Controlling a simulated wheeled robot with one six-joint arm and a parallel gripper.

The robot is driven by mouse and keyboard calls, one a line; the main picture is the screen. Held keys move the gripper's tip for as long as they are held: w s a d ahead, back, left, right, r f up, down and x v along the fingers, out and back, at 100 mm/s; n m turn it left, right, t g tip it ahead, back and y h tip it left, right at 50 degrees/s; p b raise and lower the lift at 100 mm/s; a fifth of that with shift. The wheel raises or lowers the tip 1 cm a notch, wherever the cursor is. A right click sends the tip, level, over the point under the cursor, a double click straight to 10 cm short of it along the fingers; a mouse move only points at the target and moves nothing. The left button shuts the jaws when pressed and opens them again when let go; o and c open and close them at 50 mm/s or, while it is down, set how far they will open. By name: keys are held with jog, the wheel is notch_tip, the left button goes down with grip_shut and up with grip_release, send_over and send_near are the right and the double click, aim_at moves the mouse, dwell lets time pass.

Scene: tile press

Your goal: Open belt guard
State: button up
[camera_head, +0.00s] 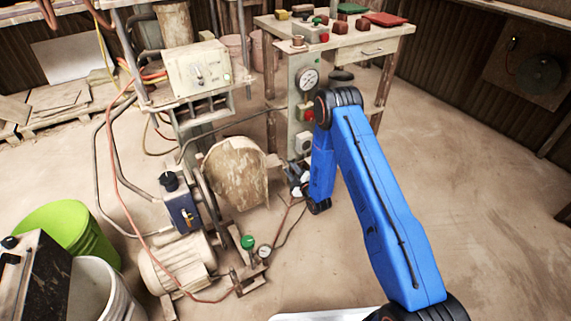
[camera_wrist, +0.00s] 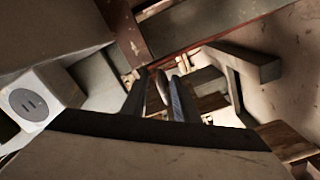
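The belt guard (camera_head: 237,173) is a worn beige plate with a rounded top, standing upright beside the pulley wheel above the motor. It looks shut over the belt side. My gripper (camera_head: 297,182) is low at the end of my blue arm, just right of the guard's right edge. I cannot tell whether it touches the guard. In the wrist view a broad beige surface with a dark edge (camera_wrist: 140,155) fills the bottom, probably the guard. Narrow finger-like shapes (camera_wrist: 173,95) stand beyond that edge. Their gap and anything between them are unclear.
A post with a pressure gauge (camera_head: 308,79) and a white socket box (camera_head: 303,143) stands close behind my gripper; the socket (camera_wrist: 30,103) shows in the wrist view. The motor (camera_head: 178,264), hoses and a green-knobbed valve (camera_head: 247,242) lie near. Floor at right is clear.

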aim_at(285, 162)
jog(key=shift+x, duration=1.7)
jog(key=shift+c, duration=0.7)
grip_shut()
